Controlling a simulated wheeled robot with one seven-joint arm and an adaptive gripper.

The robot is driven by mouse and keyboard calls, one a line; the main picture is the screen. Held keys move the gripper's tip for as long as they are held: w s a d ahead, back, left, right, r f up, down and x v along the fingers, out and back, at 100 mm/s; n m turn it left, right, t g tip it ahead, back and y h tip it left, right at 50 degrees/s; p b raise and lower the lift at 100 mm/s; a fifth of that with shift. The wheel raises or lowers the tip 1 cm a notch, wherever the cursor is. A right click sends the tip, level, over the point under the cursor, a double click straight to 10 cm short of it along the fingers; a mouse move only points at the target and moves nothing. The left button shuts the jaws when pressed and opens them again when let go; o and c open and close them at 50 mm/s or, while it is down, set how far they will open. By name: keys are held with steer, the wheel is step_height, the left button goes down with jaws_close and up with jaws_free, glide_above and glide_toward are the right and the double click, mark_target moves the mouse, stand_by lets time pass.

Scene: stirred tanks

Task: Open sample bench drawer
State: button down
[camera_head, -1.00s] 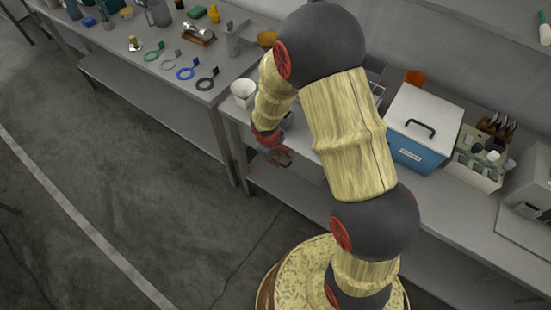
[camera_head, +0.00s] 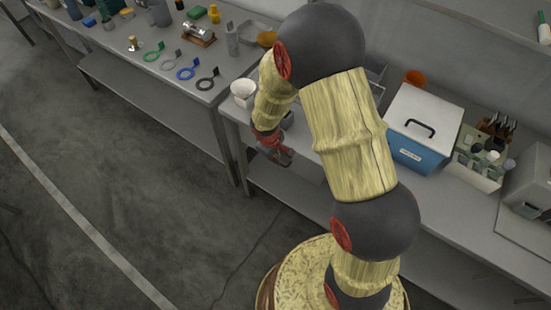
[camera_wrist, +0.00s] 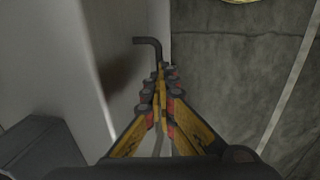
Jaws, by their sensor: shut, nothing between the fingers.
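My gripper (camera_head: 284,156) is at the front edge of the sample bench (camera_head: 232,118), low beside its left end. In the wrist view its two yellow fingers (camera_wrist: 160,78) are shut with nothing between them. A dark bent handle (camera_wrist: 149,42) shows just beyond the fingertips and its lower part runs behind them. I cannot tell whether the fingers touch it. A pale panel (camera_wrist: 105,45) lies to the left of the handle. The drawer front is hidden from the head view by my arm, and I cannot make out any drawer gap.
On the bench stand a white cup (camera_head: 243,92), a blue box with a white lid (camera_head: 418,130) and a bottle caddy (camera_head: 477,168). A second bench (camera_head: 150,75) with coloured rings adjoins on the left. Open floor (camera_head: 120,180) lies in front.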

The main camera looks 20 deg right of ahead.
steer(key=shift+s+f, duration=0.15)
steer(key=shift+f, duration=0.05)
steer(key=s+a+b, duration=0.5)
steer(key=s+a, duration=0.9)
steer(key=a, duration=0.5)
steer(key=shift+s+a+f, duration=0.15)
steer(key=shift+s+a, duration=0.05)
steer(key=shift+s, duration=0.2)
steer(key=c, duration=2.3)
jaws_free()
steer(key=o, duration=0.3)
steer(key=shift+w, duration=0.1)
steer(key=shift+o, duration=0.2)
steer(key=shift+w+a+r, duration=0.15)
steer(key=shift+r, duration=0.1)
step_height(320, 180, up, 12)
steer(key=s+a, duration=0.1)
steer(key=a, duration=0.1)
steer(key=shift+s+f, duration=0.2)
steer(key=shift+d, duration=0.1)
